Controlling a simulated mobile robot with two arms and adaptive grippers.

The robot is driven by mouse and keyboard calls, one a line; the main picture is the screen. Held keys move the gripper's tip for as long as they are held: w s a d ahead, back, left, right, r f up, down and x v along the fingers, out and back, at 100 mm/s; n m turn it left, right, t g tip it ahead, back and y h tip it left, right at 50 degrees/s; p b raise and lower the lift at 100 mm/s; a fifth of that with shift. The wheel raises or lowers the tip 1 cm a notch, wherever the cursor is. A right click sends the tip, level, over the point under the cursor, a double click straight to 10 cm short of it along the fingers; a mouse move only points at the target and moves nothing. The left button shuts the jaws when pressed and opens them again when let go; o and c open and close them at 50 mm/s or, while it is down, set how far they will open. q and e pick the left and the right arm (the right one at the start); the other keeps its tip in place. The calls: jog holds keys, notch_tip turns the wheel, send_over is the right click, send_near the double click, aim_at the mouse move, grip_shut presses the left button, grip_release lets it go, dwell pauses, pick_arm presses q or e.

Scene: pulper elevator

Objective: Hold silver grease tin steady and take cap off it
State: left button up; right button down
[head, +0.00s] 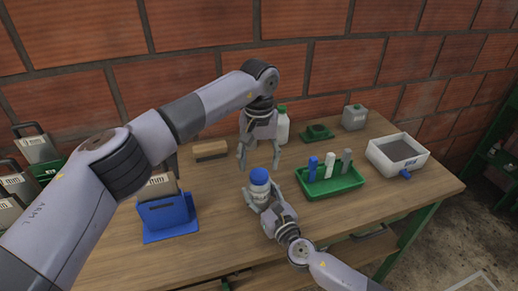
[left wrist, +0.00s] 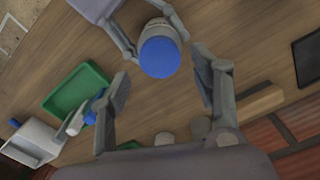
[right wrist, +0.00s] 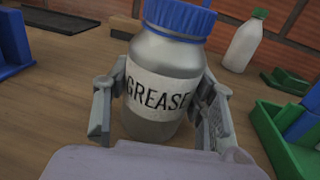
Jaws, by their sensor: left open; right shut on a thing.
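The silver grease tin (right wrist: 157,105) stands upright on the table, with a white label reading GREASE. Its blue cap (right wrist: 176,18) is on top; the cap also shows in the head view (head: 260,176) and the left wrist view (left wrist: 159,57). My right gripper (head: 258,200) is shut on the tin's body, one finger on each side, as the right wrist view (right wrist: 163,112) shows. My left gripper (head: 259,168) is open and points down, behind and above the tin. In the left wrist view the cap lies beyond and between its open fingers (left wrist: 165,90), apart from them.
A green tray (head: 330,188) with blue, white and grey items stands right of the tin. A white bottle with a green cap (head: 282,128) stands behind. A blue holder (head: 167,217) is at left, a brown block (head: 210,150) behind it. A white bin (head: 397,155) is far right.

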aim_at(259, 174)
pick_arm(q)
jog(key=shift+f, duration=1.95)
jog(key=shift+c, duration=0.4)
